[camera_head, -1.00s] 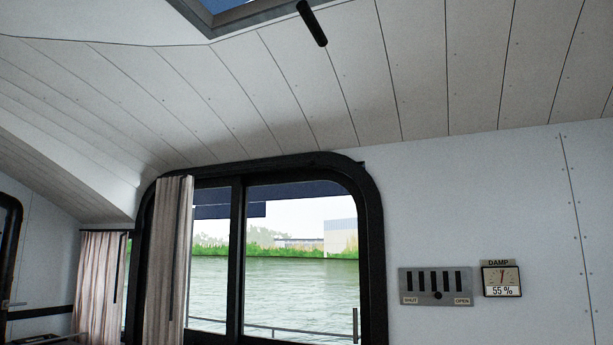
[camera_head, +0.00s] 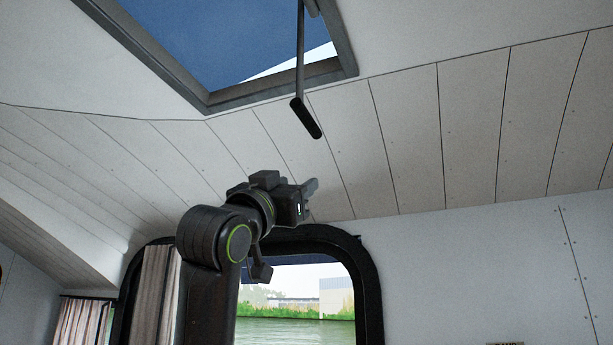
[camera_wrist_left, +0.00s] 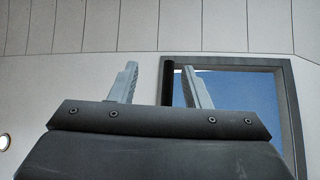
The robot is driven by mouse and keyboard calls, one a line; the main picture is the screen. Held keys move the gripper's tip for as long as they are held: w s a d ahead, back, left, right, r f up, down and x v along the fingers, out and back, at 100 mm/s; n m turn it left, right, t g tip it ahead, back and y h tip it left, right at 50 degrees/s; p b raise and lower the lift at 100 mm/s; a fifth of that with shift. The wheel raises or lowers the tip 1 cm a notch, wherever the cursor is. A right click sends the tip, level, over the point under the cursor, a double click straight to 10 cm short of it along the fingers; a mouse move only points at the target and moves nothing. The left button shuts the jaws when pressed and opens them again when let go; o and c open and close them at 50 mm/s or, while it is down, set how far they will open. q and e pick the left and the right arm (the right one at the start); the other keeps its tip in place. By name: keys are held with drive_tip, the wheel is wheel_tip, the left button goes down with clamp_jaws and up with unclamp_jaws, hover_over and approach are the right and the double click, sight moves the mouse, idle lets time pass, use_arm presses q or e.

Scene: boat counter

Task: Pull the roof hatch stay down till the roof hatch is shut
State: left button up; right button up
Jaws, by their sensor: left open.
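The roof hatch opening (camera_head: 270,92) is at the top of the head view, a dark frame with blue sky showing through. The roof hatch stay (camera_head: 300,50) hangs from it as a thin rod, with a black grip (camera_head: 306,118) at its lower end. My left gripper (camera_head: 313,187) is below the grip, apart from it, open and empty. In the left wrist view, the open fingers (camera_wrist_left: 160,82) point toward the ceiling. The black grip (camera_wrist_left: 168,80) shows between them, farther off, near the hatch frame (camera_wrist_left: 289,100). My right gripper is not in view.
The planked ceiling (camera_head: 400,130) slopes around the hatch. A black-framed window (camera_head: 368,290) with a curtain (camera_head: 153,295) is below, partly behind my left arm. The space between the gripper and the grip looks clear. A round light (camera_wrist_left: 4,142) shows in the wrist view.

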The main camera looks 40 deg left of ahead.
use_arm(q)
drive_tip(key=t, duration=0.1)
approach(302, 119)
drive_tip(key=p+x, duration=1.1)
drive_tip(key=shift+w+a+r, duration=0.1)
drive_tip(key=shift+r, duration=0.1)
drive_tip(key=shift+w+r+p, duration=0.4)
drive_tip(key=shift+w+p, duration=0.2)
drive_tip(key=shift+p, duration=0.05)
clamp_jaws()
